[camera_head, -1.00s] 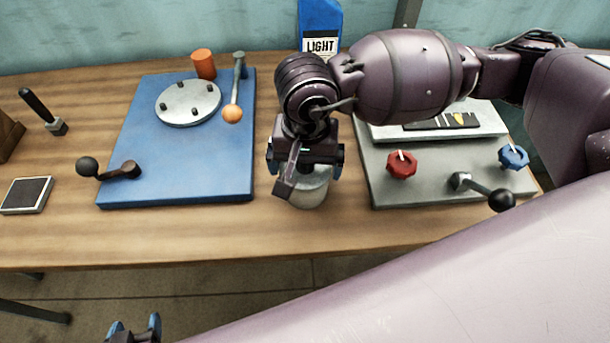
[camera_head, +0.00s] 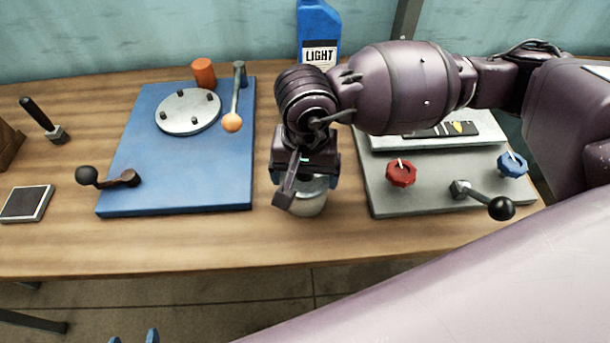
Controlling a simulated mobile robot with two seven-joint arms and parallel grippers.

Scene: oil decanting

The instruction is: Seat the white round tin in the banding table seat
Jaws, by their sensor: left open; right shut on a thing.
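The white round tin (camera_head: 310,204) is between the two boards, under my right gripper (camera_head: 305,180). My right gripper is shut on it from above and hides most of its top. I cannot tell whether the tin touches the table. The banding table seat appears to be the pale round disc (camera_head: 188,113) with several dark pegs, on the blue board (camera_head: 185,165) to the left. The disc is empty. My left gripper (camera_head: 134,337) shows only its blue fingertips at the bottom edge, apart and empty, far from the tin.
The blue board also carries an orange-knobbed lever (camera_head: 233,108) and a black-knobbed crank (camera_head: 105,177). An orange cylinder (camera_head: 203,72) stands behind the disc. A grey board (camera_head: 430,185) with red and blue knobs is at right. A blue bottle (camera_head: 318,28) stands behind my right gripper.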

